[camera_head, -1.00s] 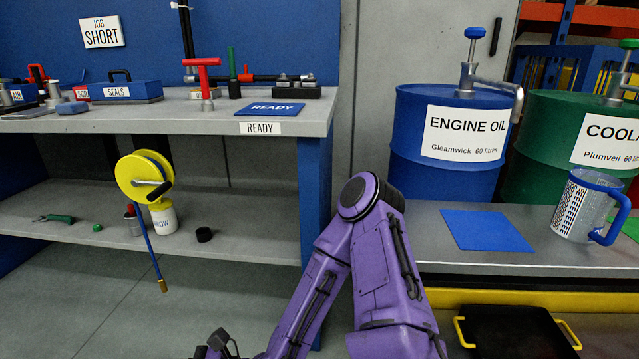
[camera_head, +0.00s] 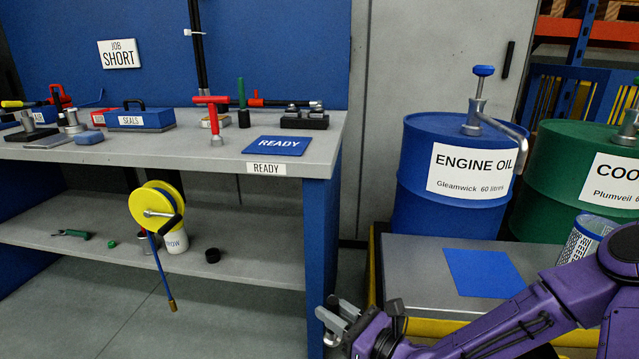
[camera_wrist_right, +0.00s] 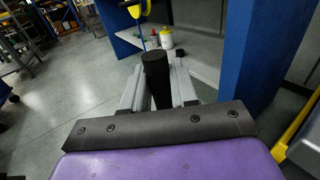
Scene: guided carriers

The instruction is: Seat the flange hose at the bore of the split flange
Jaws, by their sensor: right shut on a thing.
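My right gripper (camera_head: 338,314) is low in the head view, in front of the bench's right leg. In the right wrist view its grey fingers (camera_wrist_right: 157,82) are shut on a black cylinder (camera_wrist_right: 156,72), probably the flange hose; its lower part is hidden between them. A black block with metal fittings (camera_head: 305,119) lies at the back right of the bench top, and a grey metal fitting on a plate (camera_head: 73,124) stands at the left. I cannot tell which, if either, is the split flange. My left gripper is not in view.
The bench top (camera_head: 215,158) also bears a blue READY mat (camera_head: 278,145), a SEALS box (camera_head: 142,117) and a red T-handled tool (camera_head: 213,118). A yellow reel (camera_head: 155,204) hangs below its front edge. A blue drum (camera_head: 455,190) stands right of the bench. The floor in front is open.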

